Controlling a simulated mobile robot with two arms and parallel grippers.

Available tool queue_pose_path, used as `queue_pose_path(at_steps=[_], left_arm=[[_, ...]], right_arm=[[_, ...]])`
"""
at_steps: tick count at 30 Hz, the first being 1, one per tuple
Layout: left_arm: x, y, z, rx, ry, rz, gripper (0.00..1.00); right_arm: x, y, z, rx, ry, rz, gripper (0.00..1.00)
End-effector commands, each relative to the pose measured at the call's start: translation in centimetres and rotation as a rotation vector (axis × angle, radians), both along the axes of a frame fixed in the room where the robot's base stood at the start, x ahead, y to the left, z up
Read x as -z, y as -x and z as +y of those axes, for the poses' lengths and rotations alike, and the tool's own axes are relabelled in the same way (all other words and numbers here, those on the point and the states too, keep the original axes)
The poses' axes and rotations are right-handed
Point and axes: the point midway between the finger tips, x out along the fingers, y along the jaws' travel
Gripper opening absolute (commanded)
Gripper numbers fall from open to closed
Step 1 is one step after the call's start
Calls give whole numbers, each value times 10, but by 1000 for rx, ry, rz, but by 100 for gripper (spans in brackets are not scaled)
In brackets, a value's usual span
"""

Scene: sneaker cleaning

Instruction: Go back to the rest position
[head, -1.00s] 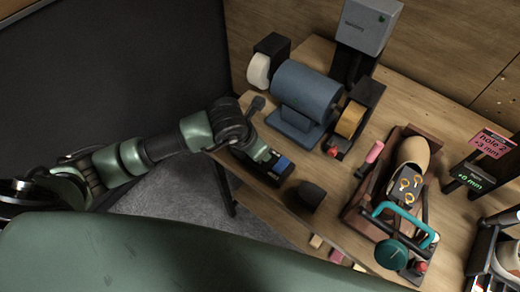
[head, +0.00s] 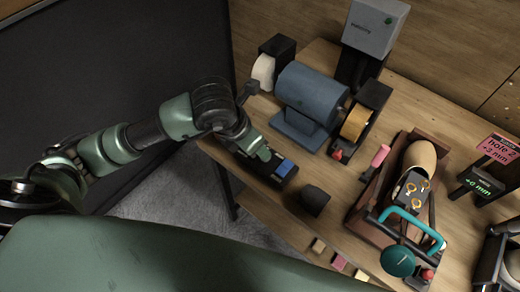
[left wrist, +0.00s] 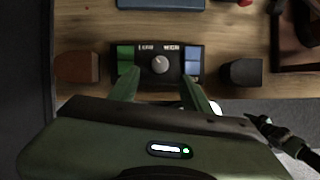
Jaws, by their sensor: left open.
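My left gripper (head: 262,153) is at the near left edge of the workbench, close above a small black control box (head: 284,168) with a blue panel. In the left wrist view its two green fingers (left wrist: 162,88) are spread apart with nothing between them. The control box (left wrist: 160,62) shows there just beyond the fingertips, with a grey knob, a green panel and a blue panel. I cannot tell whether the fingers touch it. My right gripper is not in view.
A dark block (head: 315,199) sits right of the box. A wooden holder (head: 362,225) bears a tan shoe form (head: 420,158). A dark panel (head: 110,60) stands left.

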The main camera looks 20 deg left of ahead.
Motion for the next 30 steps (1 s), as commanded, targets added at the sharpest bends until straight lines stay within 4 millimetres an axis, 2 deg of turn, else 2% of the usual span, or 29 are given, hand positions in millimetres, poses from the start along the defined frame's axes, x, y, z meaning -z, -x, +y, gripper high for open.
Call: queue_pose_path(at_steps=[5,20,23,26,29,30], left_arm=[[-7,3,2,0,-2,0,48],[-7,4,-1,4,8,2,48],[-8,11,-21,38,86,13,48],[-16,28,-66,107,274,41,48],[-47,52,-126,174,578,76,48],[-66,62,-148,188,720,89,48]], right_arm=[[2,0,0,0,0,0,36],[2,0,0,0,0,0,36],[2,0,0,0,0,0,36],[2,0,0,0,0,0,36],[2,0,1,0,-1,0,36],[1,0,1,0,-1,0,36]])
